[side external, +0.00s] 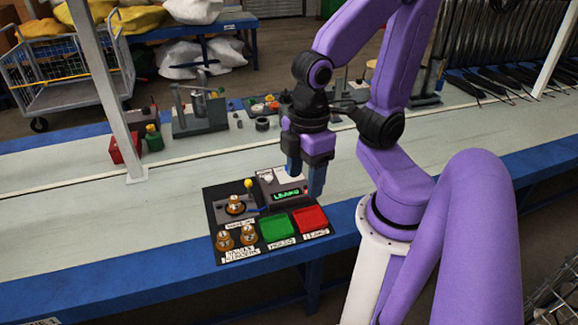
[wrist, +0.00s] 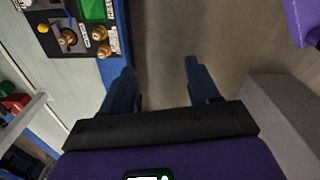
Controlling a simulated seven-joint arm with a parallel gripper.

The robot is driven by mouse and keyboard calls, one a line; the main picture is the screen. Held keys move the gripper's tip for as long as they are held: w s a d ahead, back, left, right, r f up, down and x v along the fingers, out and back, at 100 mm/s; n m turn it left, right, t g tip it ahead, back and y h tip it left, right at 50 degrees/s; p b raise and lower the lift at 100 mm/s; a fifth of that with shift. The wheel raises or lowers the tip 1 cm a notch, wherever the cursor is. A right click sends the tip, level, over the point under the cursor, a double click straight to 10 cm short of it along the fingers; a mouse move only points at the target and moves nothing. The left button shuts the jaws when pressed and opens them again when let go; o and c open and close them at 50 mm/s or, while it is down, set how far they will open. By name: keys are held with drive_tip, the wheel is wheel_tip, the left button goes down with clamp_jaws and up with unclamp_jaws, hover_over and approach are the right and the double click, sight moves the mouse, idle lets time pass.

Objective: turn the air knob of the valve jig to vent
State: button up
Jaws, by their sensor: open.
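The valve jig is on a black board (side external: 212,205) near the front edge of the bench. A yellow-tipped knob (side external: 248,184) stands beside a brass fitting (side external: 235,204) at the board's left; the yellow tip also shows in the wrist view (wrist: 42,28). Which setting it points to is too small to tell. A grey box with a lit green display (side external: 289,193) sits behind. My gripper (side external: 305,185) is open and empty, its blue fingers pointing down. In the side view it overlaps the display box; in the wrist view its fingers (wrist: 158,70) are right of the board, over the floor.
On the board are a green tray (side external: 278,228), a red tray (side external: 310,219) and two brass valves (side external: 248,236). A grey post (side external: 112,100) stands behind left. Red (side external: 124,148) and green containers and a grey fixture (side external: 198,115) sit farther back. The bench left of the board is clear.

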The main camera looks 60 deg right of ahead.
drive_tip(key=w+d+f+m, duration=0.2)
drive_tip(key=w+m, duration=0.7)
drive_tip(key=w, duration=0.5)
drive_tip(key=w+d+f+m, duration=0.4)
drive_tip(key=w+d+m, duration=0.3)
drive_tip(key=w+d, duration=0.3)
drive_tip(key=d+f+m, duration=0.4)
drive_tip(key=d, duration=0.6)
drive_tip(key=d+f+m, duration=0.4)
drive_tip(key=d+m, duration=0.1)
drive_tip(key=d, duration=0.5)
drive_tip(key=d+f+m, duration=0.4)
drive_tip(key=d, duration=0.6)
drive_tip(key=f, duration=1.7)
drive_tip(key=shift+s+a+f, duration=0.1)
drive_tip(key=shift+s+f, duration=0.1)
drive_tip(key=shift+c, duration=0.3)
drive_tip(key=c, duration=1)
